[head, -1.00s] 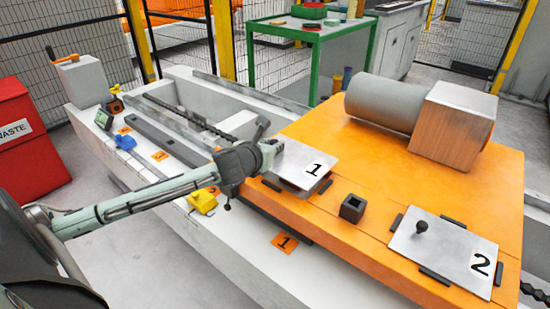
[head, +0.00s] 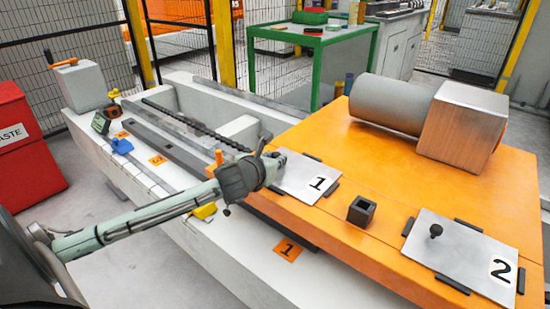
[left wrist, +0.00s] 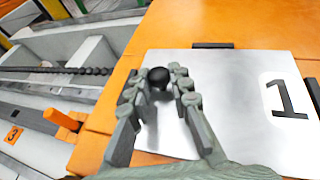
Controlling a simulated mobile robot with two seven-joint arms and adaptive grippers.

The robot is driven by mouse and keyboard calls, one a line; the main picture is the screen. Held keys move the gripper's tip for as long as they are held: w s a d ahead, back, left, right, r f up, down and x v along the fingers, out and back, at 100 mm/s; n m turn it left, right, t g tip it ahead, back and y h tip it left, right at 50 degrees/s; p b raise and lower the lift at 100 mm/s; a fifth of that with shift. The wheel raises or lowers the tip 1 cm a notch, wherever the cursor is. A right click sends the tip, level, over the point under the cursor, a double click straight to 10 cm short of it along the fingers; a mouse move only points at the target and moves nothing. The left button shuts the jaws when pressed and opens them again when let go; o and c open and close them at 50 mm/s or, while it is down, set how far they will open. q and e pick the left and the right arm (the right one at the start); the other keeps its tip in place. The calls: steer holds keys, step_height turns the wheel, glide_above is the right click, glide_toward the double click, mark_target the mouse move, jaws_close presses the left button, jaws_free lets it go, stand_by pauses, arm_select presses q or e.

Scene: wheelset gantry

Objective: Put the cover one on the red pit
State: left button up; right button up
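Cover one (head: 306,184), a grey metal plate marked 1, lies flat on the orange deck between dark guide strips. It also fills the middle of the left wrist view (left wrist: 240,105). My left gripper (head: 279,157) is at the plate's left part. In the left wrist view its fingers (left wrist: 160,82) stand on either side of the black knob (left wrist: 159,77), with small gaps, so it looks open around the knob. No red pit shows; whatever is under the plate is hidden. My right gripper is not in view.
Cover two (head: 462,256) lies on the deck at the right with its knob up. A dark square socket (head: 361,211) stands between the covers. A grey cylinder (head: 390,102) and metal block sit behind. An orange handle (left wrist: 62,120) is left of the gripper.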

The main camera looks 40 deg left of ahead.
arm_select(q)
steer(key=o, duration=0.4)
steer(key=shift+r, duration=0.15)
steer(key=p+v, duration=0.1)
steer(key=v, duration=0.9)
steer(key=shift+s, duration=0.3)
steer(key=shift+s+d+r, duration=0.15)
steer(key=shift+s, duration=0.2)
steer(key=shift+s+r, duration=0.15)
steer(key=shift+s, duration=0.15)
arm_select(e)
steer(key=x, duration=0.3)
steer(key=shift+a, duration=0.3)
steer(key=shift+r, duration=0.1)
